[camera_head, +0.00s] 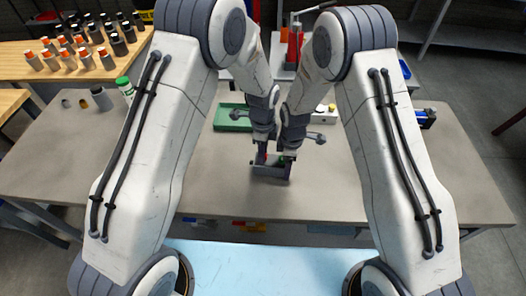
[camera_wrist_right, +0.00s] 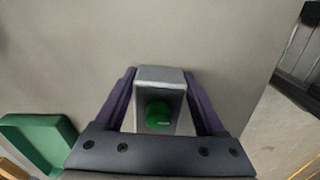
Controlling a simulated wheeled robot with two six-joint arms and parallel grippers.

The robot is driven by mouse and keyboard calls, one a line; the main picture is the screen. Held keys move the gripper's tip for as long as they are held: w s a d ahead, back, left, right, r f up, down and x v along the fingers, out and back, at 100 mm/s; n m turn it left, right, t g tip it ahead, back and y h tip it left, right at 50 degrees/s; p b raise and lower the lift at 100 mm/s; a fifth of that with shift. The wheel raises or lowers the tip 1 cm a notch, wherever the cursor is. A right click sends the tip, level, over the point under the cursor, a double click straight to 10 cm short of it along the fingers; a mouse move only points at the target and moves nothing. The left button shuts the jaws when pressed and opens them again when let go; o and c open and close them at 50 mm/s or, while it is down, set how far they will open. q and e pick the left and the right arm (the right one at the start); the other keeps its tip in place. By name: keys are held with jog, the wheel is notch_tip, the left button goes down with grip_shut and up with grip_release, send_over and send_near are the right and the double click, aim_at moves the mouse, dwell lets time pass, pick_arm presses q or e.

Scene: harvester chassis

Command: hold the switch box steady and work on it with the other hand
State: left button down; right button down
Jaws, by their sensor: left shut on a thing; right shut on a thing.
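The switch box (camera_head: 270,171), a small grey box, stands on the table between my two arms. In the right wrist view the box (camera_wrist_right: 160,76) shows a round green button (camera_wrist_right: 158,115) on its face. My left gripper (camera_head: 262,155) reaches down to the box's left part, shut on it, beside a small red part. My right gripper (camera_head: 287,156) is at its right part; in the right wrist view its dark fingers (camera_wrist_right: 160,84) lie along both sides of the box, shut on it. The left fingertips' exact contact is partly hidden.
A green tray (camera_head: 231,119) and a light part with a yellow knob (camera_head: 327,110) lie behind the box. A green-capped bottle (camera_head: 124,86) stands at left, a blue object (camera_head: 424,118) at right. Several bottles fill the wooden bench behind left. The table's front right is clear.

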pick_arm(q)
jog(key=n, duration=0.4)
jog(key=shift+n, duration=1.7)
jog(key=c, duration=0.6)
grip_release()
notch_tip(320, 180, up, 12)
